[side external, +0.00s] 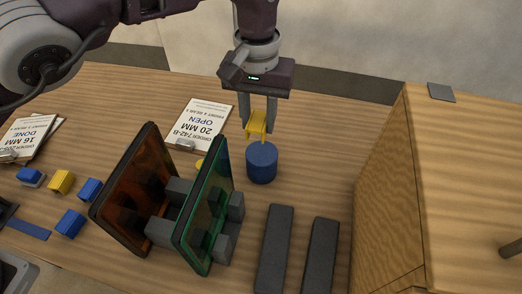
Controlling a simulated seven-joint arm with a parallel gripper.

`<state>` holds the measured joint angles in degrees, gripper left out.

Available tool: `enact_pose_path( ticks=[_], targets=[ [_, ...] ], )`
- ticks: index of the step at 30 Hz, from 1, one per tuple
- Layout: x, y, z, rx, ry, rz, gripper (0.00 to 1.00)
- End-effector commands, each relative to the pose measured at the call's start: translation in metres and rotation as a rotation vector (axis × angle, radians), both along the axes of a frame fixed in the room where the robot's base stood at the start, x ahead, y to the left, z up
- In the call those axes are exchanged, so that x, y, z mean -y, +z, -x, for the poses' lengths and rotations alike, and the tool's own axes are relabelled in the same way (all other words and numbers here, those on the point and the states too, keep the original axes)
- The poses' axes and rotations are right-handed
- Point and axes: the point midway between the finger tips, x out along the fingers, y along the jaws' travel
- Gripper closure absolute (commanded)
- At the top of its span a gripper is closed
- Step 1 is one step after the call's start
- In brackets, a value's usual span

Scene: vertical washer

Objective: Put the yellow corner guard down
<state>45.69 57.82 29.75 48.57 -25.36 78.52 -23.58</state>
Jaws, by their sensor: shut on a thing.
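The yellow corner guard (256,123) is between the fingers of my gripper (257,120), which is shut on it. The gripper points down. The guard shows just above a blue cylinder (262,162) on the wooden table; I cannot tell whether they touch. Another yellow thing (199,164) lies partly hidden behind the green panel. A yellow block like a corner guard (61,182) lies at the left among blue ones (70,223).
A green panel (205,215) and an amber panel (135,180) stand upright in grey holders, left of the cylinder. Two dark bars (275,250) lie in front. A wooden box (450,180) stands at right. Clipboards (200,125) lie behind and at left.

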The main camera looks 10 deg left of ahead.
Motion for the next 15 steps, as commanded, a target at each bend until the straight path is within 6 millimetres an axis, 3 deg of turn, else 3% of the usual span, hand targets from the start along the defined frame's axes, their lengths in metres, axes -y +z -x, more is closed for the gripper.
enact_pose_path(
  ticks=[6, 15],
  targets=[
    [0.002, -0.048, 0.003, -0.003, -0.004, -0.004, 1.0],
    [0.002, -0.094, 0.002, -0.002, -0.004, -0.003, 1.0]
  ],
)
